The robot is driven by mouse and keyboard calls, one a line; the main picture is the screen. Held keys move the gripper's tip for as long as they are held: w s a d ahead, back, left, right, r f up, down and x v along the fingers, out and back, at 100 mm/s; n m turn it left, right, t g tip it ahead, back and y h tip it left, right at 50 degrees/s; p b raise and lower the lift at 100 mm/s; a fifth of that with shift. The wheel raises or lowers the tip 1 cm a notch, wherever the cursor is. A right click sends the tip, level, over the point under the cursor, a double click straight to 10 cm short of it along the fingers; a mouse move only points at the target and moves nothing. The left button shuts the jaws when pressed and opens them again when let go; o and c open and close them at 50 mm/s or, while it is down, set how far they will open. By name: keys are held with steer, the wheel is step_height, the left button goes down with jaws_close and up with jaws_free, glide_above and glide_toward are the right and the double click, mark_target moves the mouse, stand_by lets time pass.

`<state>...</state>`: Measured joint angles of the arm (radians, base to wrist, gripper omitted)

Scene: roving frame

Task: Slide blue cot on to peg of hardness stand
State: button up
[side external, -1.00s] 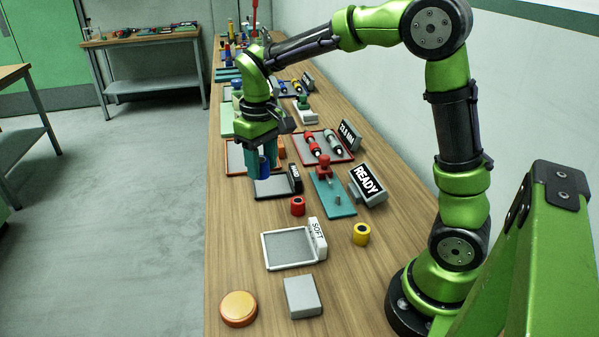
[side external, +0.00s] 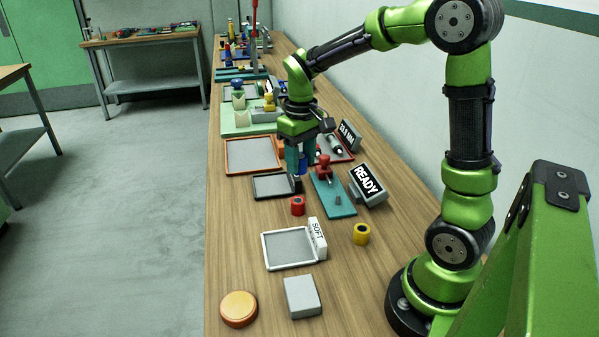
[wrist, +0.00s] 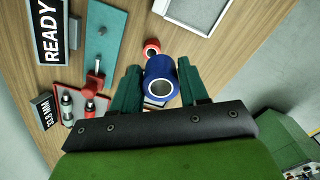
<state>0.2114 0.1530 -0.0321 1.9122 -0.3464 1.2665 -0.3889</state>
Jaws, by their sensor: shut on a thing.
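My gripper (side external: 300,166) is shut on the blue cot (side external: 302,168) and holds it above the bench, just left of the red post of the hardness stand. In the wrist view the blue cot (wrist: 158,74) is a hollow blue cylinder between my teal fingers (wrist: 159,68), its open end facing the camera. The hardness stand (side external: 335,202) has a teal base, a red post and a short grey peg (side external: 338,201). In the wrist view the stand (wrist: 108,40) lies left of the cot, and its peg (wrist: 103,30) is bare.
A red cot (side external: 298,206) and a yellow cot (side external: 361,234) stand on the bench. The READY display (side external: 368,181) is right of the stand. A dark-rimmed tray (side external: 272,196), an orange-rimmed tray (side external: 228,158) and the SOFT tray (side external: 268,266) lie nearby.

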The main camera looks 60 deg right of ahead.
steer(key=s+d+f, duration=0.5)
steer(key=d, duration=0.5)
steer(key=shift+s+d+f+m, duration=0.2)
steer(key=shift+d+f+m, duration=0.1)
steer(key=shift+d+f, duration=0.1)
steer(key=shift+f, duration=0.1)
glide_above(339, 198)
steer(key=shift+f, duration=2.3)
steer(key=shift+f, duration=0.15)
steer(key=shift+f, duration=1.2)
steer(key=shift+f, duration=0.15)
steer(key=shift+f, duration=0.5)
